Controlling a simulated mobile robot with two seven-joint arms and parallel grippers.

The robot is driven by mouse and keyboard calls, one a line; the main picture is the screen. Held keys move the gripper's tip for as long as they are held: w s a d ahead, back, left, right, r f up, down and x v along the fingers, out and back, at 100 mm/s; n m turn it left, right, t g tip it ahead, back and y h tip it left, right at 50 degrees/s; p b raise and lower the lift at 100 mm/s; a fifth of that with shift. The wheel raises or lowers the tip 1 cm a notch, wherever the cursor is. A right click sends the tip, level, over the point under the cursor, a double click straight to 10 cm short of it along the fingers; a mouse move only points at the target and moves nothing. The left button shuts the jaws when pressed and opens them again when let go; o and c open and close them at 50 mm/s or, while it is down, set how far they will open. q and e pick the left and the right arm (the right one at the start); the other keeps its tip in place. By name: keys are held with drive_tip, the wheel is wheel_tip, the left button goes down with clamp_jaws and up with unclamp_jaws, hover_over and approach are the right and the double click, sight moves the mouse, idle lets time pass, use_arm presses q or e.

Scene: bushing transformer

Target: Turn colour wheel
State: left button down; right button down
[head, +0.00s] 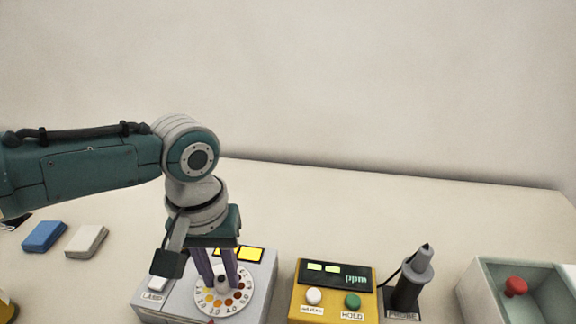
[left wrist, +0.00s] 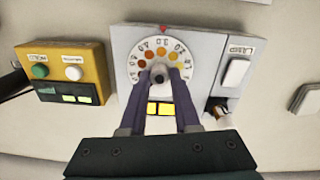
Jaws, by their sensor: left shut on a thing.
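The colour wheel (head: 240,294) is a white numbered dial with a ring of yellow, orange and brown dots, set on top of a light grey box (head: 156,302). It also shows in the left wrist view (left wrist: 145,52). My left gripper (head: 216,284) points down over the wheel. Two lit yellow-orange windows (left wrist: 160,108) sit beside the wheel. A red mark (left wrist: 163,28) is at the wheel's edge. My right gripper is not in view.
A yellow ppm meter (head: 334,292) stands right of the grey box, with a dark probe (head: 408,286) beside it. A grey tray (head: 480,290) with a red-topped thing (head: 516,286) is far right. Blue (head: 44,236) and white (head: 87,240) blocks lie left. The table behind is clear.

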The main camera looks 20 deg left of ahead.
sight(221, 283)
use_arm(q)
drive_tip(key=c, duration=0.6)
unclamp_jaws()
drive_tip(key=shift+c, duration=0.2)
wheel_tip(221, 283, up, 10)
drive_tip(key=p, duration=0.1)
drive_tip(key=shift+p, duration=0.35)
drive_tip(key=shift+s+a, duration=0.1)
drive_tip(key=s+d+f+m+t+h, duration=0.2)
drive_tip(key=s+d+m, duration=0.3)
drive_tip(key=s+d, duration=0.3)
drive_tip(key=s+a+r+m+t+y, duration=0.1)
drive_tip(key=s+a+r+t+y, duration=0.2)
drive_tip(key=s, duration=0.4)
wheel_tip(221, 283, up, 31)
drive_tip(key=a+g+h+p, duration=0.1)
drive_tip(key=p, duration=2.9)
drive_tip(key=shift+s+a+m+p, duration=0.3)
drive_tip(key=shift+s+p, duration=0.05)
drive_tip(key=shift+s, duration=0.1)
